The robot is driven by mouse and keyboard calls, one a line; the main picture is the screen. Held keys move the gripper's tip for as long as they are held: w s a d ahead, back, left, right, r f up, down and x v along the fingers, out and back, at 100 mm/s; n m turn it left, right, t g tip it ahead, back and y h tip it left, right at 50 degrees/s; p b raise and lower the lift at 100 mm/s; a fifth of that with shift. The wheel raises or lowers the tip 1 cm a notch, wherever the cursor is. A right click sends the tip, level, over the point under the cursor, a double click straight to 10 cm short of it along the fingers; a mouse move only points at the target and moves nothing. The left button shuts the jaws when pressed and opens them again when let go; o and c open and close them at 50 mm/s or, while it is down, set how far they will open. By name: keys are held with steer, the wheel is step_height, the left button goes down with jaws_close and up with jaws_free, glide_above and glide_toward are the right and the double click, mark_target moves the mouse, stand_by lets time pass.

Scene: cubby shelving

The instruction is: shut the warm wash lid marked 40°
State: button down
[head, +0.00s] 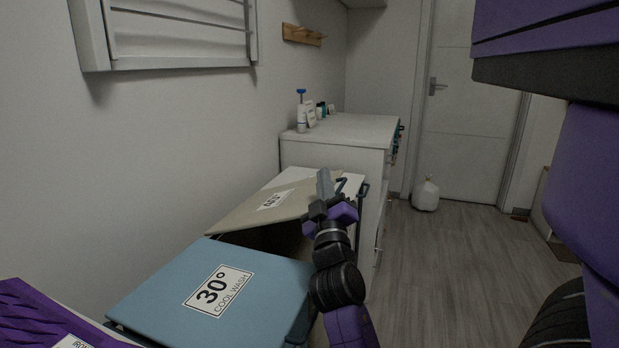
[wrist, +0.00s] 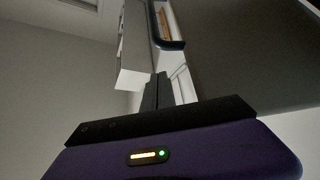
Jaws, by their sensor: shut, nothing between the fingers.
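The beige lid marked 40° (head: 245,212) is partly raised in the head view, with a dark opening under its near edge. Its label is small and partly readable. My gripper (head: 322,178) is at the lid's right side, pointing up, with its fingers overlapping the lid's right part in the picture. Whether it touches the lid I cannot tell. In the wrist view my gripper's fingers (wrist: 156,92) are together and empty. A large dark surface (wrist: 235,55) fills the right of that view, perhaps the lid's underside.
A blue lid marked 30° cool wash (head: 165,300) lies shut in front. A purple lid (head: 35,318) is at the lower left. A white cabinet (head: 335,155) with bottles (head: 302,115) stands behind. Dark handles (head: 362,190) stick out near my gripper.

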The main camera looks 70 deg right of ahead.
steer(key=s+f+b, duration=0.3)
steer(key=f+b, duration=0.3)
steer(key=f, duration=0.2)
steer(key=shift+s+f, duration=0.35)
steer(key=shift+f, duration=0.05)
steer(key=shift+a+f, duration=0.1)
steer(key=shift+a, duration=0.05)
steer(key=b+v, duration=0.3)
steer(key=v, duration=0.4)
steer(key=shift+a+b, duration=0.3)
steer(key=shift+b, duration=0.1)
steer(key=shift+s, duration=0.25)
